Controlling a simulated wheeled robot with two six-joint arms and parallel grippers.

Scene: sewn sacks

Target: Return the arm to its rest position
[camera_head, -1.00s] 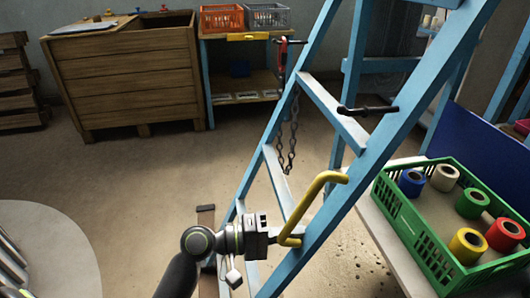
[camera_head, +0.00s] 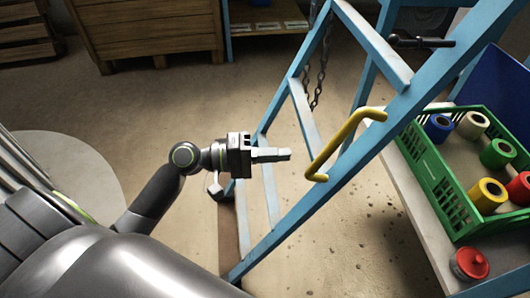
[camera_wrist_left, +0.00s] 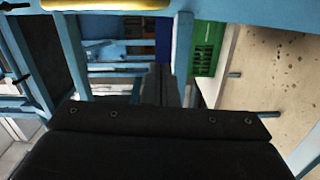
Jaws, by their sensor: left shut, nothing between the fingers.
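My left gripper (camera_head: 288,154) shows in the head view in front of the blue frame (camera_head: 376,144). Its fingers are shut with nothing between them. They point right, toward the yellow bent handle (camera_head: 340,143) on the frame, with a gap between them. The left arm (camera_head: 155,200) reaches in from the lower left. In the left wrist view, the dark gripper body fills the bottom, and part of the yellow handle (camera_wrist_left: 105,4) shows at the top edge. My right gripper is in neither view.
A green crate (camera_head: 437,187) with several coloured rolls stands on a pale bench (camera_head: 413,212) at the right. A red-lidded round item (camera_head: 470,263) is beside it. A chain (camera_head: 318,75) hangs behind the frame. A wooden bin (camera_head: 150,30) stands at the back.

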